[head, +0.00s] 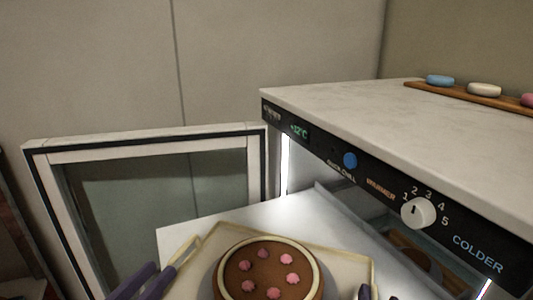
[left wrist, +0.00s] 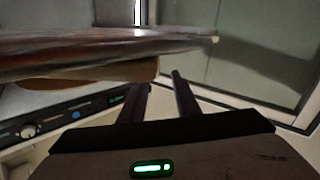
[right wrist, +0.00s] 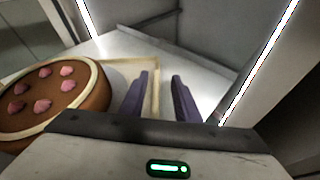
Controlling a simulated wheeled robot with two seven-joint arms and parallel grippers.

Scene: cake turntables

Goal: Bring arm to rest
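The round brown cake (head: 265,275) has a cream border and several pink dollops on top. It sits on a pale, gold-rimmed tray (head: 345,262) at the bottom of the head view; it also shows at the left in the right wrist view (right wrist: 50,92). My left gripper (head: 170,262) is beside the tray's left edge, its fingers apart. In the left wrist view the fingers (left wrist: 160,82) have a visible gap, with the tray's edge close by. My right gripper (right wrist: 160,75) is open beside the tray's other edge, with pale surface showing between its fingers. Contact with the tray is unclear.
The chiller's control panel (head: 350,160) has a white knob and a blue button. Its pale top (head: 390,110) carries a wooden board (head: 460,92) with small coloured discs. The glass door (head: 150,200) stands open at the left. A white surface (head: 200,228) lies behind the tray.

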